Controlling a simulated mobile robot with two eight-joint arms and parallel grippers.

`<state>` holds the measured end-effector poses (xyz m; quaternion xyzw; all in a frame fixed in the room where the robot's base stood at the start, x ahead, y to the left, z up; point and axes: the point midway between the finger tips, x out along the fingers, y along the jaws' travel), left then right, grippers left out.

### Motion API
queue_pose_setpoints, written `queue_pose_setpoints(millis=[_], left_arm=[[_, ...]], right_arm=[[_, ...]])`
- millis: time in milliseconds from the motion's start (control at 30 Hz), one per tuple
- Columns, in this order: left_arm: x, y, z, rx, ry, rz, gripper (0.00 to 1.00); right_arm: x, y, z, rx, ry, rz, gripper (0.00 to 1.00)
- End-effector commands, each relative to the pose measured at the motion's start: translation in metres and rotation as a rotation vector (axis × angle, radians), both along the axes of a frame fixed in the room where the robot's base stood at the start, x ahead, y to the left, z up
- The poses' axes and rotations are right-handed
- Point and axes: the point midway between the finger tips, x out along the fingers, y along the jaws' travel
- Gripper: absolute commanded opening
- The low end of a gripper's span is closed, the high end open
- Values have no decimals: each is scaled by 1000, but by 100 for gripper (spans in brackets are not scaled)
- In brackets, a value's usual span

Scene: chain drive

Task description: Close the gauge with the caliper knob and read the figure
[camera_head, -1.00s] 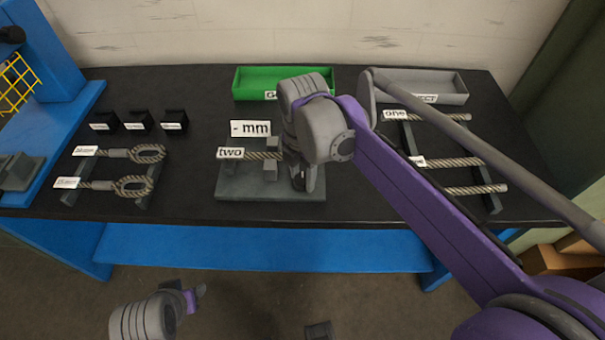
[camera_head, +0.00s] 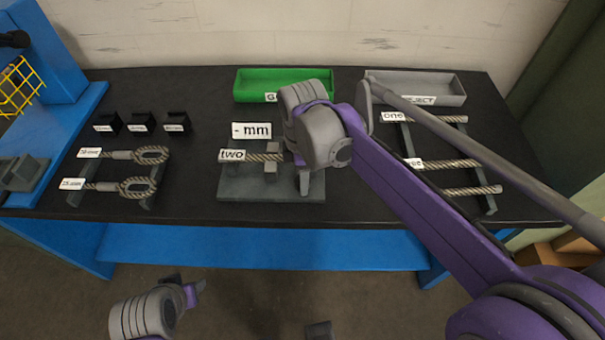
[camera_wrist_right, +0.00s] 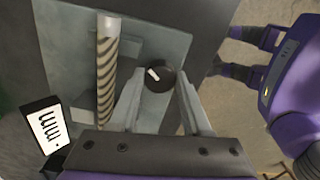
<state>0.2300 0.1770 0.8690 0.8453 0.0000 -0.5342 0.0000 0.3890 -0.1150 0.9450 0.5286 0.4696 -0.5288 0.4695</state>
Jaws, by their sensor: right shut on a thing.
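The gauge (camera_head: 290,190) is a grey plate with blocks in the middle of the black table. A rope piece labelled "two" (camera_head: 264,157) lies across it; the rope (camera_wrist_right: 106,75) also shows in the right wrist view. The caliper knob (camera_wrist_right: 158,78) is a dark round disc with a white mark. My right gripper (camera_head: 304,187) points down over the plate's right side, its fingers shut on the knob from both sides. The knob is hidden in the head view. The display (camera_head: 251,131) reads "- mm". My left gripper (camera_head: 196,291) hangs in front of the table; its jaws are unclear.
A green tray (camera_head: 284,74) and a grey tray (camera_head: 415,74) stand at the back. Ropes on a rack (camera_head: 490,205) lie at right, partly behind my right arm. Two looped ropes (camera_head: 138,187) and small black blocks (camera_head: 175,118) are at left.

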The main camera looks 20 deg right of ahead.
Motion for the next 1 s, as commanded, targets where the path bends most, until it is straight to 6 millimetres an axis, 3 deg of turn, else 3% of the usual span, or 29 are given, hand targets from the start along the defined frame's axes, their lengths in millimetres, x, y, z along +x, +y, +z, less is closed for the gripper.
queue_pose_setpoints(millis=[1000], left_arm=[[4,0,21,0,-8,0,50]], right_arm=[[0,0,1,1,-1,-965,0]])
